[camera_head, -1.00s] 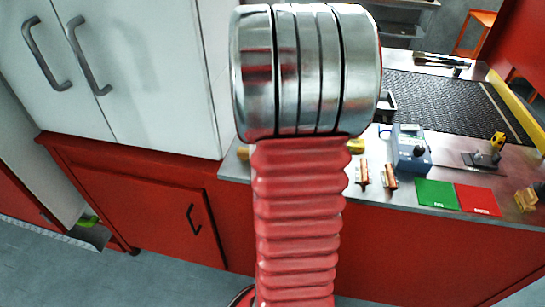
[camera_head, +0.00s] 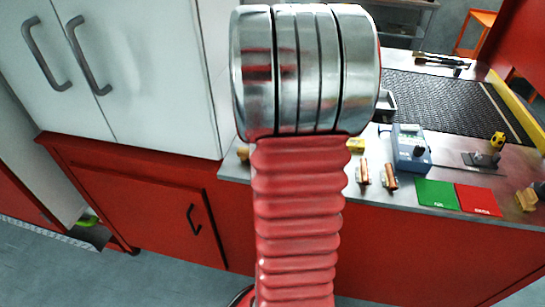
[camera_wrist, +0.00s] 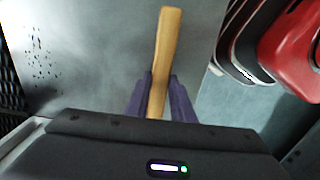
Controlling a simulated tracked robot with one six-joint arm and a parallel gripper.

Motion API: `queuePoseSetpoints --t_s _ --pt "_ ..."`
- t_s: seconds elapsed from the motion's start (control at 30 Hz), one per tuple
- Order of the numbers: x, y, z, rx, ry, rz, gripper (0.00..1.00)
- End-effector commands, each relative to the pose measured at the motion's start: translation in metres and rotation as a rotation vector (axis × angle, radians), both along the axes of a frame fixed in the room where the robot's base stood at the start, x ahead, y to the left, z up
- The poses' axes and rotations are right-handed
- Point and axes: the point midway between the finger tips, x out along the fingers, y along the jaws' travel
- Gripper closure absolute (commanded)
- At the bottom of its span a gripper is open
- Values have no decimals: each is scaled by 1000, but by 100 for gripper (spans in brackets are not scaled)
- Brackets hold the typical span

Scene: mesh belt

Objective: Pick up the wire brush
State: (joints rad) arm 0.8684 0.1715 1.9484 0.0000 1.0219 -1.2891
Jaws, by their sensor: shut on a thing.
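In the wrist view a pale wooden handle (camera_wrist: 165,50), which I take to be the wire brush's, stands between the two purple fingers of my gripper (camera_wrist: 156,82). The fingers are closed on its lower part, and the handle sticks out beyond their tips, leaning slightly right. The bristles are not visible. In the head view my own arm blocks the middle, so neither my gripper nor the held brush can be made out there.
A steel bench (camera_head: 445,199) carries a dark mesh belt (camera_head: 445,100), a blue meter box (camera_head: 410,150), a green card (camera_head: 436,193), a red card (camera_head: 478,199) and small copper-coloured parts (camera_head: 389,177). A white cabinet (camera_head: 150,70) stands left.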

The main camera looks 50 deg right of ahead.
Motion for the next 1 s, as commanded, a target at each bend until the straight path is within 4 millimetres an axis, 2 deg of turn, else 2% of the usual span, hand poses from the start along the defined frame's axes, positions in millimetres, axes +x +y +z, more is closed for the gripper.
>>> queuePoseSetpoints --t_s 0.03,0.23,0.63,0.77,1.0 --pt "0 0 0 0 0 0 86" --pt "0 0 0 0 0 0 100" --pt "0 0 6 -1 -2 0 100" --pt "1 -1 20 -3 -3 0 100" --pt "1 -1 63 -4 -3 0 100"
